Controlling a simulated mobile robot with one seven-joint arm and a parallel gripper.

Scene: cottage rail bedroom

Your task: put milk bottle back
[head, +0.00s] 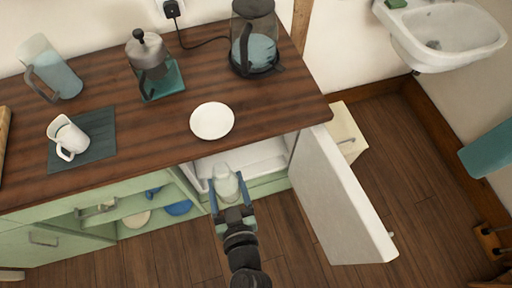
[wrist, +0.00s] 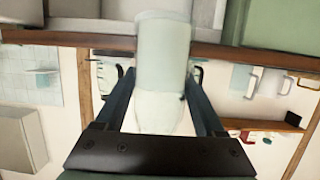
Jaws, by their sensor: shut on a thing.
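The milk bottle (head: 226,184) is whitish and translucent, and it shows large in the middle of the wrist view (wrist: 160,75). My gripper (head: 233,210) is shut on the bottle, with one finger on each side of it in the wrist view (wrist: 160,100). The bottle is at the opening of a small white fridge compartment (head: 262,157) under the counter. The white fridge door (head: 343,200) stands open to the right. I cannot tell whether the bottle touches a shelf.
The wooden counter (head: 285,105) above holds a white plate (head: 212,121), a kettle (head: 256,50), a French press (head: 148,60), a glass pitcher (head: 52,72) and a white mug (head: 68,138). Green open shelves (head: 130,206) with dishes are left of the fridge. Floor is clear in front.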

